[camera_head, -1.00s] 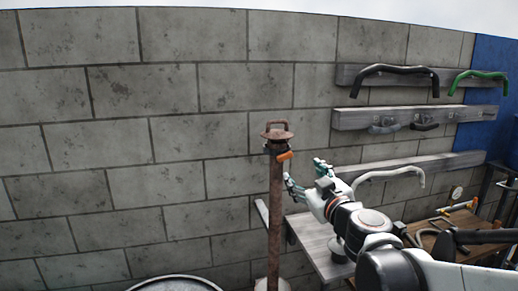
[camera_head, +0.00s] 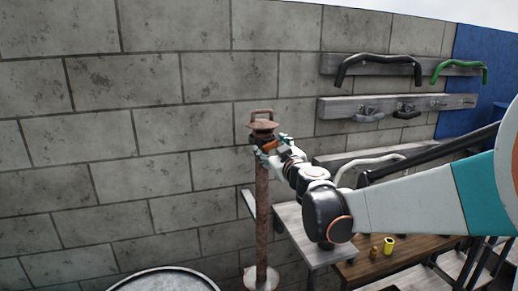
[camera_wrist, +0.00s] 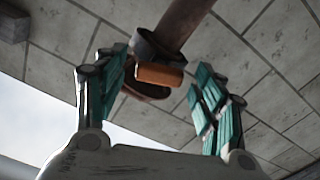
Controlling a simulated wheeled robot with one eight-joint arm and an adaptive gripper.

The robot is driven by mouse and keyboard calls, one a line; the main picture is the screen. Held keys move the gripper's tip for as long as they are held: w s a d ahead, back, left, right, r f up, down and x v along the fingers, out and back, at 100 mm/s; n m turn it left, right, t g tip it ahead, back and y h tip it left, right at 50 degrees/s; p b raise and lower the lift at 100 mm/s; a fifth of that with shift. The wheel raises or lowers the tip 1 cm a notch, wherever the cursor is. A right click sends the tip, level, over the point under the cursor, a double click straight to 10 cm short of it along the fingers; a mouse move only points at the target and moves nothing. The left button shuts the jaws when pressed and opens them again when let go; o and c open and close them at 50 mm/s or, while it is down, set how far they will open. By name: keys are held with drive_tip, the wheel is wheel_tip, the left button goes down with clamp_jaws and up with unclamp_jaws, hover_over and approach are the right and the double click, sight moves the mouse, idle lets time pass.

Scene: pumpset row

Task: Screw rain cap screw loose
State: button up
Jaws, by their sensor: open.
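A rusty upright pipe (camera_head: 262,215) carries a brown rain cap (camera_head: 262,126) with a loop handle on top. An orange screw (camera_head: 270,148) sticks out sideways just below the cap. In the wrist view the orange screw (camera_wrist: 160,75) sits on a dark clamp band (camera_wrist: 157,47) around the pipe. My gripper (camera_wrist: 162,100) is open, with its teal fingers on either side of the screw and apart from it. In the head view my gripper (camera_head: 268,152) is at the pipe's top and partly covers the screw.
A grey shelf (camera_head: 305,240) and a wooden bench (camera_head: 400,255) with a small yellow cup (camera_head: 389,245) stand right of the pipe. A drum (camera_head: 165,280) stands lower left.

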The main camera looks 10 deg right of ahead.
drive_tip(key=shift+w, duration=0.2)
drive_tip(key=c, duration=1.1)
drive_tip(key=shift+o, duration=0.2)
drive_tip(key=n+b, duration=0.1)
drive_tip(key=n, duration=0.2)
drive_tip(key=shift+n, duration=0.3)
drive_tip(key=n, duration=0.3)
drive_tip(key=shift+n+b, duration=0.3)
drive_tip(key=shift+b, duration=0.1)
drive_tip(key=n+b, duration=0.1)
drive_tip(key=n, duration=0.5)
drive_tip(key=shift+n, duration=0.3)
